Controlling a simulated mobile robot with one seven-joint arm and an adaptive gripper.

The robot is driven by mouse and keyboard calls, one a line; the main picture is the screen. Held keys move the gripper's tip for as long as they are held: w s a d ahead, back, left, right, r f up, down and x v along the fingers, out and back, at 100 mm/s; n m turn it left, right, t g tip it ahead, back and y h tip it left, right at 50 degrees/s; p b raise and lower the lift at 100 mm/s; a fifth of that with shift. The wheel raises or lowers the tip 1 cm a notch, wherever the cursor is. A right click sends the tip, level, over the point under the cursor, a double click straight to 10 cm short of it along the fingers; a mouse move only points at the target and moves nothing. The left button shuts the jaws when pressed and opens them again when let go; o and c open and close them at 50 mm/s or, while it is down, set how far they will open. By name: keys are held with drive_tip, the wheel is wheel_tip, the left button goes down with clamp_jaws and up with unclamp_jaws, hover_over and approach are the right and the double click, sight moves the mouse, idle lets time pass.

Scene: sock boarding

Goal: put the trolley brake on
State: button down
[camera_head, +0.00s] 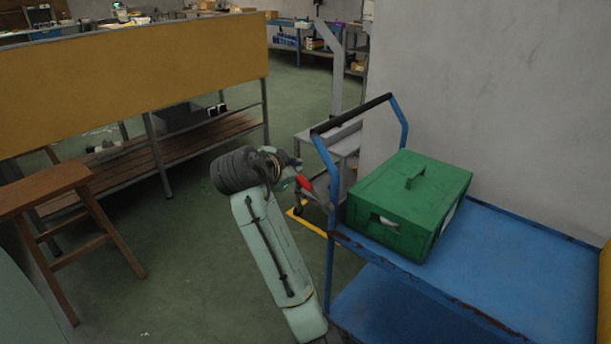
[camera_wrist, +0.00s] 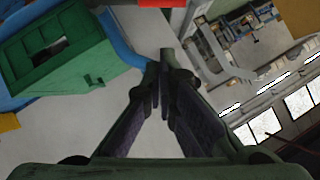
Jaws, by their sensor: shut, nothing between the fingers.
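The blue trolley (camera_head: 520,262) stands at the right, with a black push bar (camera_head: 352,113) on blue uprights at its far left end. A small red lever-like piece (camera_head: 304,183) shows beside the trolley's left upright. I cannot tell for sure whether it is the brake. A red edge (camera_wrist: 162,3) also shows at the top of the wrist view. My gripper (camera_head: 293,165) is shut and empty, just above and left of the red piece in the head view; whether it touches is unclear. Its shut fingers show in the wrist view (camera_wrist: 164,72).
A green box (camera_head: 400,200) with a lid handle sits on the trolley's top, near the push bar. A wooden stool (camera_head: 50,195) and a bench with an ochre panel (camera_head: 140,80) stand left. A grey wall (camera_head: 490,90) rises behind the trolley. Green floor (camera_head: 185,250) is open around my arm.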

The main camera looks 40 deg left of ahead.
drive_tip(key=p, duration=0.2)
hover_over(311, 189)
drive_tip(key=s, duration=0.3)
wheel_tip(311, 189, down, 4)
drive_tip(key=shift+w+a+f+p, duration=0.25)
drive_tip(key=shift+w+f, duration=0.05)
drive_tip(key=shift+f, duration=0.4)
drive_tip(key=shift+w+a+f+p, duration=0.2)
drive_tip(key=shift+w+f+p, duration=0.1)
drive_tip(key=shift+f, duration=0.45)
drive_tip(key=shift+w+a+f+p, duration=0.2)
drive_tip(key=shift+w+a+f, duration=0.1)
drive_tip(key=shift+f, duration=0.4)
drive_tip(key=shift+w, duration=0.1)
drive_tip(key=shift+a+f, duration=0.2)
drive_tip(key=shift+a, duration=0.05)
